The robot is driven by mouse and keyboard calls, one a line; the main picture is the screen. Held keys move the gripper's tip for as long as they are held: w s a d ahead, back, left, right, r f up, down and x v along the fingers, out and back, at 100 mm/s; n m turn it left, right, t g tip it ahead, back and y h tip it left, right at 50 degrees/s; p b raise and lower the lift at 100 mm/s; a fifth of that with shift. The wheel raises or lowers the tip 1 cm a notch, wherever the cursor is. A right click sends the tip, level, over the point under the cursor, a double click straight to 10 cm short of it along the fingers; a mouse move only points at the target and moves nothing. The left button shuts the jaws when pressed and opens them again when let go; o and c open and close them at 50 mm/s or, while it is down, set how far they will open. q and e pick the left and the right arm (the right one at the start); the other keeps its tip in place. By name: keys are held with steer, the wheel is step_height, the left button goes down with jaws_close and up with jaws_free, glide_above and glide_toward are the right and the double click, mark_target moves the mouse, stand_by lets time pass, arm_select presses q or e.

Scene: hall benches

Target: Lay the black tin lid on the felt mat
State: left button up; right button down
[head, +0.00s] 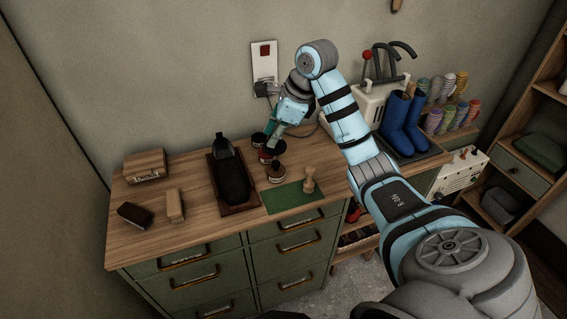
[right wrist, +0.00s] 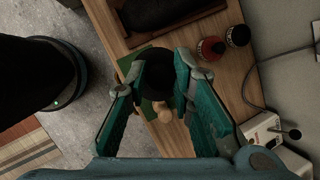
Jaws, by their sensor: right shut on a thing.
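The black tin lid (right wrist: 153,66) is a dark round disc between the fingertips of my right gripper (right wrist: 158,70) in the right wrist view. My right gripper (head: 272,141) is shut on it above the back of the bench, near the shoe-polish tins. In the head view the lid is hard to make out against the dark tins. The green felt mat (head: 284,201) lies flat at the bench's front edge, below and to the right of the tins. It shows partly behind the lid in the right wrist view (right wrist: 148,108). My left gripper is out of view.
A wooden-handled tool (head: 309,181) stands at the mat's right part. A tin (head: 275,174) stands just behind the mat. A black shoe (head: 231,178) on a board is left of it. Blue boots (head: 404,125) stand right of my arm.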

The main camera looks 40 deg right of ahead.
steer(key=f+b, duration=0.2)
steer(key=f, duration=0.3)
steer(key=f+b, duration=0.3)
steer(key=f, duration=0.2)
steer(key=f+b, duration=0.2)
steer(key=f, duration=0.3)
steer(key=shift+s+d+f+b, duration=0.15)
steer(key=shift+d+b, duration=0.1)
steer(key=shift+b, duration=0.15)
steer(key=f, duration=0.4)
steer(key=shift+s+a, duration=0.15)
steer(key=shift+s, duration=0.05)
steer(key=shift+w, duration=0.1)
steer(key=c, duration=1.4)
jaws_free()
steer(key=shift+o, duration=0.4)
steer(key=shift+r, duration=0.1)
